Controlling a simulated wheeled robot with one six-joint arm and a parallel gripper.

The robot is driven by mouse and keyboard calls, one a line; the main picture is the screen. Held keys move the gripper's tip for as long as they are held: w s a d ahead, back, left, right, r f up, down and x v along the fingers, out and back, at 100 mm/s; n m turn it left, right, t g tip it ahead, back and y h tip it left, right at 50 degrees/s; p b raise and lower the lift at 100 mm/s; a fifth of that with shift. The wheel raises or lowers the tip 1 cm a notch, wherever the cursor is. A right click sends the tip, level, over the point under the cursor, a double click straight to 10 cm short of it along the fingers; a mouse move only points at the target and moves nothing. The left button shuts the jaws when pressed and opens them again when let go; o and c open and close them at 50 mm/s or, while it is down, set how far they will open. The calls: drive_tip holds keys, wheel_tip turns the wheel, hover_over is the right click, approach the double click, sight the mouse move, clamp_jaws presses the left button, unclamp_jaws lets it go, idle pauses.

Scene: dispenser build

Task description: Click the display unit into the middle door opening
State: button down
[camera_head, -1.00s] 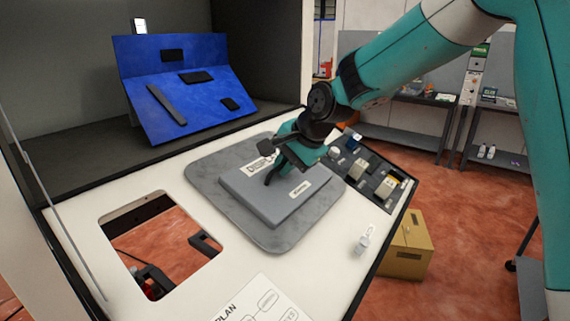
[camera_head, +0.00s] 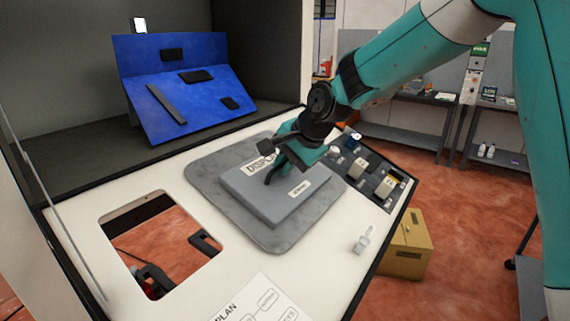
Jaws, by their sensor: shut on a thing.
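A flat grey slab (camera_head: 262,204) lies on a grey mat on the white worktop. It has one white label partly reading "DISP" (camera_head: 258,164) and a smaller label near its right edge. My gripper (camera_head: 280,172) points down over the slab's middle, with its dark finger close against the top face. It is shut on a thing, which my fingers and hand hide. I cannot make out the display unit on its own, nor the middle door opening; the gripper covers that part of the slab.
A rounded cutout (camera_head: 165,240) opens in the worktop at left, with dark clamps at its edge. A tray of small parts (camera_head: 372,170) is at right, a small clear piece (camera_head: 363,240) before it. A blue board (camera_head: 185,85) with black parts stands behind. A plan sheet (camera_head: 262,303) lies in front.

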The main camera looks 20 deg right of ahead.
drive_tip(key=shift+w+a+f, duration=0.1)
drive_tip(key=shift+f, duration=0.15)
idle(0.3)
idle(0.4)
drive_tip(key=c, duration=1.1)
unclamp_jaws()
drive_tip(key=o, duration=0.5)
drive_tip(key=shift+f, duration=0.1)
drive_tip(key=shift+c, duration=0.2)
drive_tip(key=shift+p+v, duration=1.65)
drive_tip(key=shift+v, duration=1.45)
